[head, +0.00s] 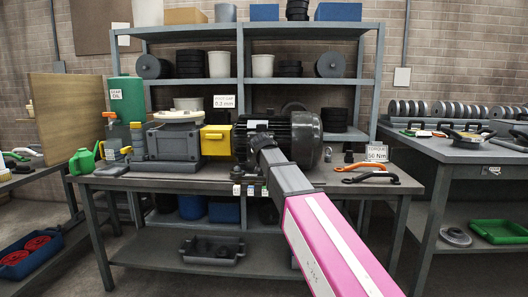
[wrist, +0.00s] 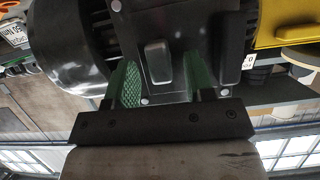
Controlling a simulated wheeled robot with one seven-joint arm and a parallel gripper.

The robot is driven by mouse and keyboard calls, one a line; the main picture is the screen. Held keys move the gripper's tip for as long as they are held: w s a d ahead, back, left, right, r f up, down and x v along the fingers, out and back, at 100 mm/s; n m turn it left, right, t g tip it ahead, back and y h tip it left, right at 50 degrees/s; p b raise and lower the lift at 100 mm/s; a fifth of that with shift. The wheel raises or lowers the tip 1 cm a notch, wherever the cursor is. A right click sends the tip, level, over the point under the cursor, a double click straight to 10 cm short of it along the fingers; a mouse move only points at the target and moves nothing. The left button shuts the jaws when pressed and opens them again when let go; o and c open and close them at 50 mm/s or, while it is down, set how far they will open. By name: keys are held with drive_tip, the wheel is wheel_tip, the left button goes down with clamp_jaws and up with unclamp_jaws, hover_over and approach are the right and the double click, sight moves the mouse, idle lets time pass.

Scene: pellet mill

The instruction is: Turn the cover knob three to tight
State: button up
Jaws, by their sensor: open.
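The pellet mill stands on the workbench in the head view, with a grey housing (head: 173,142), a pale round top (head: 180,115), a yellow guard (head: 215,140) and a dark motor (head: 300,138). In the wrist view my gripper (wrist: 162,78) is open, its green-padded fingers apart in front of a dark panel. A small grey rounded block (wrist: 158,62) shows between the fingers; I cannot tell whether it is a cover knob or whether anything touches it. The motor (wrist: 70,45) is left of the fingers, the yellow guard (wrist: 285,22) right.
A torque card (head: 377,152) reading 50 Nm stands by black and orange handles (head: 367,174) on the bench's right. A green watering can (head: 82,160) is at the left. A shelf rack (head: 270,82) stands behind. Another bench (head: 455,155) with discs is at the right.

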drive_tip(key=v, duration=1)
drive_tip(key=s+d+f+g, duration=0.2)
drive_tip(key=d+f, duration=0.3)
drive_tip(key=f, duration=0.4)
drive_tip(key=s+d+f+g+h, duration=0.15)
drive_tip(key=d+f, duration=0.25)
drive_tip(key=f, duration=0.5)
drive_tip(key=s+d+f+g+y, duration=0.1)
drive_tip(key=s+d+f+g, duration=0.15)
drive_tip(key=d+f, duration=0.45)
drive_tip(key=s+d+f+g, duration=0.3)
drive_tip(key=s+d+f, duration=0.1)
drive_tip(key=s+f, duration=0.5)
drive_tip(key=s+d+f+g, duration=0.3)
drive_tip(key=s+f, duration=0.5)
drive_tip(key=f, duration=0.6)
drive_tip(key=shift+s+d+f+n+g+y, duration=0.25)
drive_tip(key=shift+s+d+n+g+y, duration=0.15)
drive_tip(key=shift+g, duration=0.4)
